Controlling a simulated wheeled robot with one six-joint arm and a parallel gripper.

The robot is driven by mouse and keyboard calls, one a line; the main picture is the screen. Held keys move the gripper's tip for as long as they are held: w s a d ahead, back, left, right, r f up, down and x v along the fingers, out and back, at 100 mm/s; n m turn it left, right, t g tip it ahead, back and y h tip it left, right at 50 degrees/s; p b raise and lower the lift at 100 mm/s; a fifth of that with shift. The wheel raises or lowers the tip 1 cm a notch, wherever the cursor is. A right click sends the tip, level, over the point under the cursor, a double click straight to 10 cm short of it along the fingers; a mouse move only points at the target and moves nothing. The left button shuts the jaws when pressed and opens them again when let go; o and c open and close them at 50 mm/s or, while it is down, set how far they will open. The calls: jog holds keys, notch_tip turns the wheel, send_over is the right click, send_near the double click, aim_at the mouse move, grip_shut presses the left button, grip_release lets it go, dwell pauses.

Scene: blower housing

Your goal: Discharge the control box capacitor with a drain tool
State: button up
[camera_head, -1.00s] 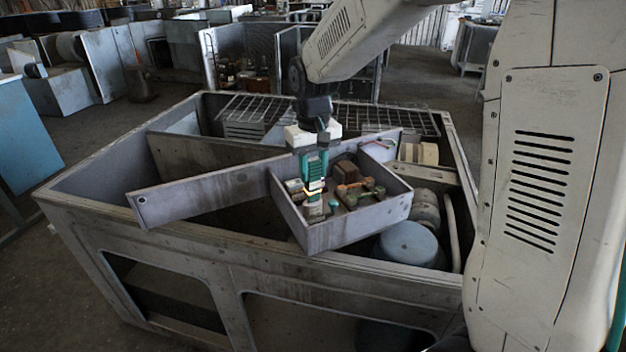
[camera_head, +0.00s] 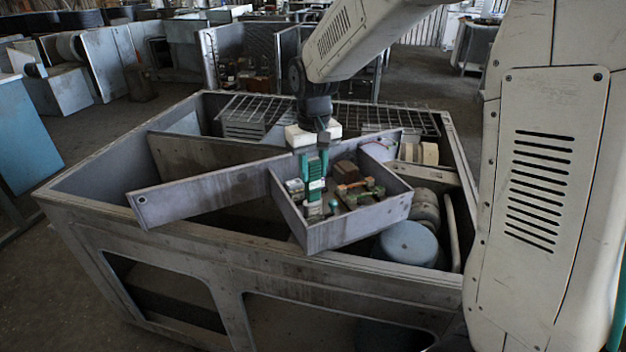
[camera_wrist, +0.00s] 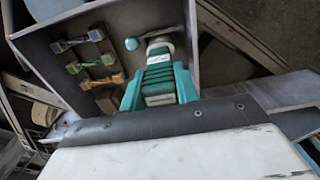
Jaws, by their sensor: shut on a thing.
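The control box (camera_head: 350,228) is an open grey tray of components on the housing. My gripper (camera_head: 314,170), with teal fingers, is shut on the drain tool (camera_head: 315,186), a teal ribbed body with pale bands. The tool points down into the left part of the box. In the wrist view the tool (camera_wrist: 159,82) lies between my fingers (camera_wrist: 160,92). A pale cylindrical part (camera_wrist: 158,45) shows just beyond its end; I cannot tell whether it is the capacitor or the tool's tip, nor whether they touch. A small green knob (camera_wrist: 131,44) stands beside it.
Brown and green components (camera_head: 357,187) sit to the right in the box. A long grey panel (camera_head: 200,194) extends left from it. The large housing (camera_head: 180,245) surrounds it, with a blue-grey round part (camera_head: 408,243) at right and wire mesh (camera_head: 385,118) behind.

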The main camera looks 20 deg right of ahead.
jog(key=shift+r, duration=3.4)
jog(key=shift+s, duration=0.1)
